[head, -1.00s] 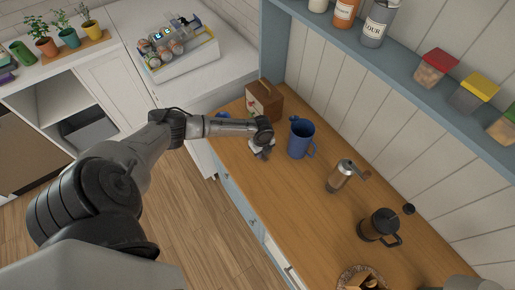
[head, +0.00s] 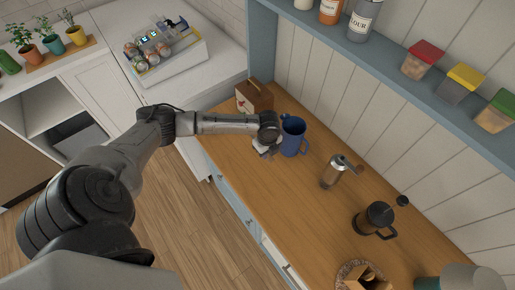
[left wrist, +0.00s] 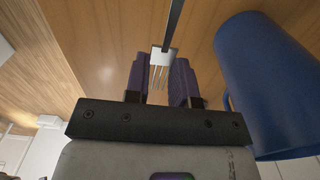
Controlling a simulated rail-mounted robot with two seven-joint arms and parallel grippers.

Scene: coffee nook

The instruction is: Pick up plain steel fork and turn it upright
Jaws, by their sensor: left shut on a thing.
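My left gripper (head: 266,150) is over the wooden counter, beside the blue mug (head: 292,136) and on its left. In the left wrist view, my left gripper (left wrist: 161,78) has its dark fingers on either side of the plain steel fork (left wrist: 160,57) and is shut on it. The fork's tines are between the fingers and its dark thin handle runs up out of the top of the picture. The fork cannot be made out in the head view. The mug stands close on the right in the left wrist view (left wrist: 262,85). My right gripper is not in view.
A brown box (head: 255,96) stands behind the gripper. A grinder (head: 332,172), a dark coffee press (head: 375,218) and a round basket (head: 362,276) stand further along the counter (head: 270,205). A shelf with jars runs above the counter's right side. The counter's front middle is clear.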

